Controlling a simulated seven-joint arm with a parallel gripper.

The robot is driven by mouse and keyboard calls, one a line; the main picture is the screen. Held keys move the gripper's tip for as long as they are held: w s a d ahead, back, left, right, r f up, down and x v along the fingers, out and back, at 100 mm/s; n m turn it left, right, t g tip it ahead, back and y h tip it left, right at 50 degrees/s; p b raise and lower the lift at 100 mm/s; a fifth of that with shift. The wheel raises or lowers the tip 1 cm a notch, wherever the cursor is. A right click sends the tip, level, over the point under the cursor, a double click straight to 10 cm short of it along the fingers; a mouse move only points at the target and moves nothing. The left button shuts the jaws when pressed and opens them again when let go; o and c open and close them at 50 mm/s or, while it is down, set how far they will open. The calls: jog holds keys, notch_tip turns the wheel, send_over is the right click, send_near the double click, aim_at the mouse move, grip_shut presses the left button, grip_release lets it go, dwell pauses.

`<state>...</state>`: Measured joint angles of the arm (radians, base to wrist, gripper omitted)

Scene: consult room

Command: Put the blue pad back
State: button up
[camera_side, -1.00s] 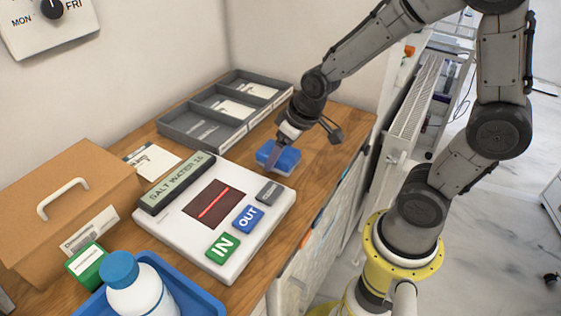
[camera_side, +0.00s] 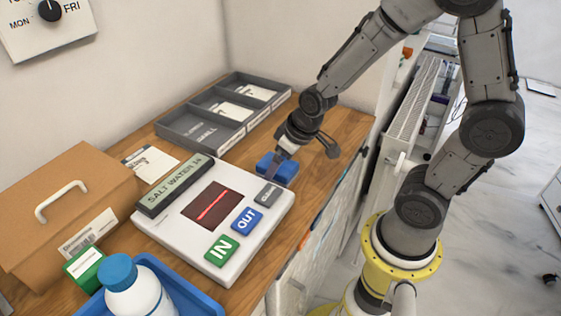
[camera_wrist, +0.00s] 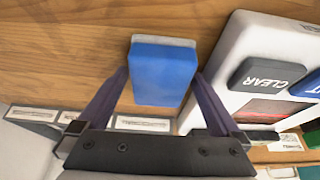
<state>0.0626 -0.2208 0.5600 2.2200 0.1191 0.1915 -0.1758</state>
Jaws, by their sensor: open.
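The blue pad (camera_side: 277,170) lies on the wooden counter, just beyond the upper right corner of the white scanner device. In the wrist view the blue pad (camera_wrist: 164,76) has a pale end and sits between my two fingers. My gripper (camera_wrist: 162,80) is open, with one finger on each side of the pad and a small gap visible at both sides. In the side view my gripper (camera_side: 275,164) is down at the pad and partly covers it. The grey divided tray (camera_side: 172,128) stands behind; its nearest compartment looks empty, the others hold white cards.
The white device (camera_side: 185,240) with IN, OUT and CLEAR buttons is close beside the pad. A cardboard box (camera_side: 70,200), a white bottle (camera_side: 140,298) and a blue tray (camera_side: 205,302) are at the left front. A wall (camera_side: 310,50) rises behind the counter.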

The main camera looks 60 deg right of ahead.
jog(key=v, duration=1.2)
jog(key=s+a+r+t, duration=0.1)
jog(key=s+r, duration=0.3)
jog(key=s, duration=0.6)
jog(key=shift+s+a+r, duration=0.25)
jog(key=shift+s+r, duration=0.05)
jog(key=shift+s, duration=0.05)
